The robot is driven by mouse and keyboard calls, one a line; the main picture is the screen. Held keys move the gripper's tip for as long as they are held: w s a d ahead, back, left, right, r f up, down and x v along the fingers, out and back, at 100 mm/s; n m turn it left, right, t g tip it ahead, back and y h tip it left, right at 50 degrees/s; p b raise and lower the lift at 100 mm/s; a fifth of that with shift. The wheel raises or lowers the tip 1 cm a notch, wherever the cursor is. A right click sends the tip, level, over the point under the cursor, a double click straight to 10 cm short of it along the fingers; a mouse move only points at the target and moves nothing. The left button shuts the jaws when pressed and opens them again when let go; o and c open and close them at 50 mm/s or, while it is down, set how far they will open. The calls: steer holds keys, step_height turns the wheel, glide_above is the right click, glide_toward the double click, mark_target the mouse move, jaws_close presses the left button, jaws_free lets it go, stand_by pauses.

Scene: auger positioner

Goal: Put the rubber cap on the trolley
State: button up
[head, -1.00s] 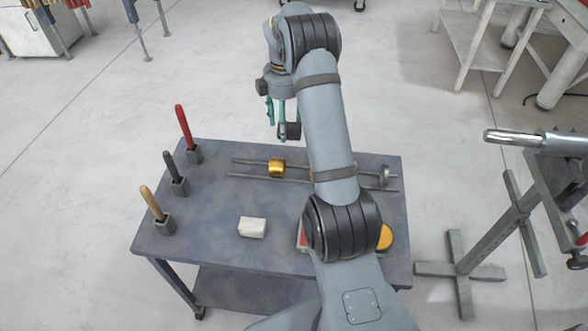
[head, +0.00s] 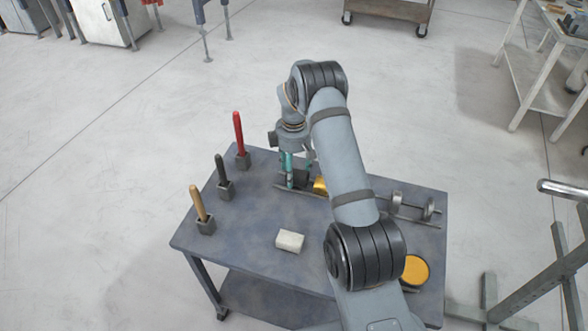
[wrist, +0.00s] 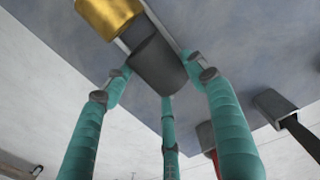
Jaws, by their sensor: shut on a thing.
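The rubber cap appears as a dark grey cylinder (wrist: 158,65) in the wrist view, between the teal fingers. My gripper (head: 298,184) is shut on it, low over the far edge of the blue-grey table (head: 250,258). This table has a lower shelf and seems to be the trolley. The cap is beside the left part of two metal rails, close to a gold cylinder (head: 320,186). Whether the cap touches the rails or table cannot be told. Fingers partly hide it in the head view.
Red (head: 239,130), dark (head: 220,168) and tan (head: 198,203) handled tools stand in holders along the left edge. A white block (head: 290,241) lies nearer the front. Metal discs (head: 428,209) sit on the rails at right. A wheeled cart (head: 390,8) stands far behind.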

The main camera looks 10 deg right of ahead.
steer(key=shift+f, duration=0.2)
steer(key=o, duration=1.1)
steer(key=shift+o, duration=0.9)
step_height(320, 180, up, 12)
steer(key=shift+r+b, duration=0.15)
steer(key=shift+b, duration=0.15)
